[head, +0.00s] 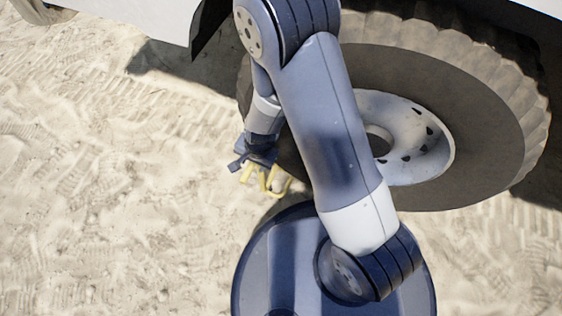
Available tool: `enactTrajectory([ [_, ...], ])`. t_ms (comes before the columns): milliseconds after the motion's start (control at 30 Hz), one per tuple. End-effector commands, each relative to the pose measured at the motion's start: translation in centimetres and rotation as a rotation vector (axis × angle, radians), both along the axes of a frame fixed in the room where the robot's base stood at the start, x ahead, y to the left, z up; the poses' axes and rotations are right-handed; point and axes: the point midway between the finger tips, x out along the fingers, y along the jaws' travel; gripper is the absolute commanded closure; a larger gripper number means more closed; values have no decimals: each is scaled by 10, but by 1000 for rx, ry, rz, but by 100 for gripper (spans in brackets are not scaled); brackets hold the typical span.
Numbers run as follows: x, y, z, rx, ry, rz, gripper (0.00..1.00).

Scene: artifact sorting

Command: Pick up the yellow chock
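The yellow chock (266,181) is small in the head view, left of the big wheel and low beside its tyre. It shows as thin yellow bars. My gripper (252,163) is at the chock, its dark blue fingers right against the chock's upper part in the picture. The fingers hide part of the chock. I cannot tell whether they are closed on it or only beside it, nor whether the chock touches the sand.
The large wheel with a dark tyre (480,120) and pale hub stands just right of my gripper. A white vehicle body (130,12) runs along the top. Open sand (110,210) with tread marks lies to the left.

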Motion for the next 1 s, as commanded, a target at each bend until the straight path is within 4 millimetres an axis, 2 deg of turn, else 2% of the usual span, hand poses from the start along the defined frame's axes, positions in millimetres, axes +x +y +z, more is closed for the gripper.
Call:
enactTrajectory([
  [67,0,0,0,0,0,0,64],
  [500,0,0,0,0,0,0,100],
  [1000,0,0,0,0,0,0,100],
])
